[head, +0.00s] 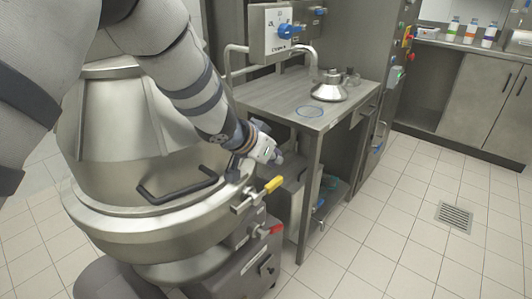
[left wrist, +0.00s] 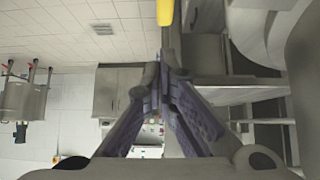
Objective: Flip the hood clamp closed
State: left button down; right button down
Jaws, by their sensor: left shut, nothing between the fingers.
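The hood (head: 120,110) is a large steel dome with a black bar handle, at the left of the head view. At the right of its rim is the hood clamp, a metal lever with a yellow grip (head: 273,185). The grip sticks outward, up and right. My left gripper (head: 277,157) is shut and empty, just above the yellow grip in the head view. The left wrist view looks upside down past the closed fingers (left wrist: 163,72). The yellow grip (left wrist: 165,12) and its metal rod show beyond them, at the top edge. Contact cannot be told. My right gripper is out of view.
A red-handled lever (head: 268,231) sits below the clamp. A steel table (head: 270,92) with a funnel-like metal part (head: 329,90) stands behind the gripper. A control box (head: 272,30) hangs above. The tiled floor (head: 390,235) at the right is clear around a drain (head: 454,216).

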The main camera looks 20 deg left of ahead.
aim_at(274, 183)
pick_arm(q)
notch_tip(274, 183, down, 4)
jog(key=shift+w+f, duration=0.1)
jog(key=shift+w, duration=0.05)
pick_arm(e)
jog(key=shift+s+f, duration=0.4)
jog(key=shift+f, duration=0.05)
